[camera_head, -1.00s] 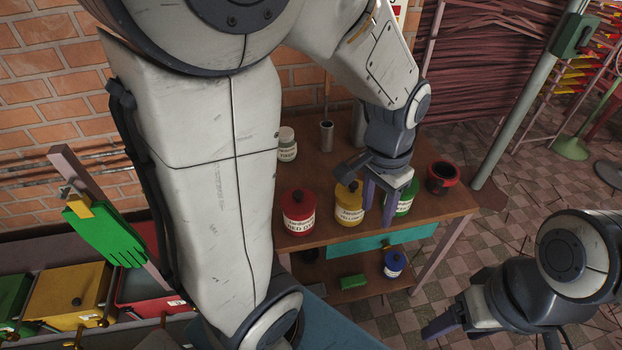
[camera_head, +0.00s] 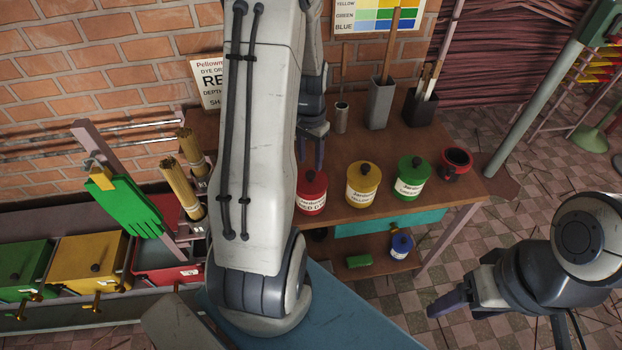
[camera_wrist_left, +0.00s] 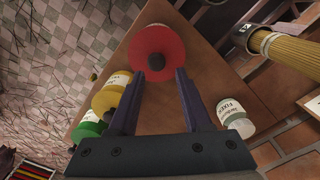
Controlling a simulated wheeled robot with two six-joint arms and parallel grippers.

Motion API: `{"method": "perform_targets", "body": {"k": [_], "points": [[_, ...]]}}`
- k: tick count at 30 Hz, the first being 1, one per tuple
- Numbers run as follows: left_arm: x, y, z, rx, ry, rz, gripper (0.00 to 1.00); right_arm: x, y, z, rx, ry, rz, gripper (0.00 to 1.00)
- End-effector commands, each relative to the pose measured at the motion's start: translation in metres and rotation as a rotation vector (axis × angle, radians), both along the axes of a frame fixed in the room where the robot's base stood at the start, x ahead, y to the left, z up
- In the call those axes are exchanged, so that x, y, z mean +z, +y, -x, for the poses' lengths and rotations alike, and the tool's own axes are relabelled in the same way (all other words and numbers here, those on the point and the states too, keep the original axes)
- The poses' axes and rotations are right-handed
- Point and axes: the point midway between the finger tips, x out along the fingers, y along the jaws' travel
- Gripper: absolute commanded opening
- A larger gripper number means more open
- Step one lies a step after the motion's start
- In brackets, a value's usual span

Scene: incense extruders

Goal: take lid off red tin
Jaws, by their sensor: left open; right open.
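The red tin (camera_head: 312,194) stands upright on the wooden table with its lid and dark knob on, partly covered by my left arm in the head view. In the left wrist view the red lid (camera_wrist_left: 158,42) is seen from above, just beyond the fingertips. My left gripper (camera_wrist_left: 157,78) is open and empty, its fingers pointing toward the red tin; it appears above and behind the tin in the head view (camera_head: 312,160). My right gripper (camera_head: 436,309) is open and empty over the floor at the lower right, away from the table.
A yellow tin (camera_head: 362,187) and a green tin (camera_head: 410,180) stand right of the red one, with a red-rimmed dark pot (camera_head: 455,166) beyond. A white fixer jar (camera_wrist_left: 234,113) is close to my left gripper. A metal cylinder (camera_head: 341,117) stands behind.

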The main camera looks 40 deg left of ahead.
Motion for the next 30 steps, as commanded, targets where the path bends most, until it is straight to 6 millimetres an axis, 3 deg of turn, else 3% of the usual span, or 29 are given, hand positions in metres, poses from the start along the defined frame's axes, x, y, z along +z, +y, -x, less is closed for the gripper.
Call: {"method": "perform_targets", "body": {"k": [9,18,19,22,30], "points": [[-0.043,-0.006,0.003,0.001,0.004,0.002,0.49,0.007,0.000,0.000,0.000,0.000,0.000,0.71],[-0.049,-0.005,0.003,0.001,0.001,0.001,0.49,0.007,0.000,0.000,0.000,0.000,0.000,0.71],[-0.049,-0.005,0.003,0.001,0.001,0.001,0.41,0.007,0.000,0.000,0.000,0.000,0.000,0.71],[-0.049,-0.005,0.003,0.001,0.001,0.001,0.03,0.007,0.000,0.000,0.000,0.000,0.000,0.71],[-0.048,-0.005,0.003,0.001,0.001,0.001,0.00,0.007,0.000,0.000,0.000,0.000,0.000,0.71]]}}
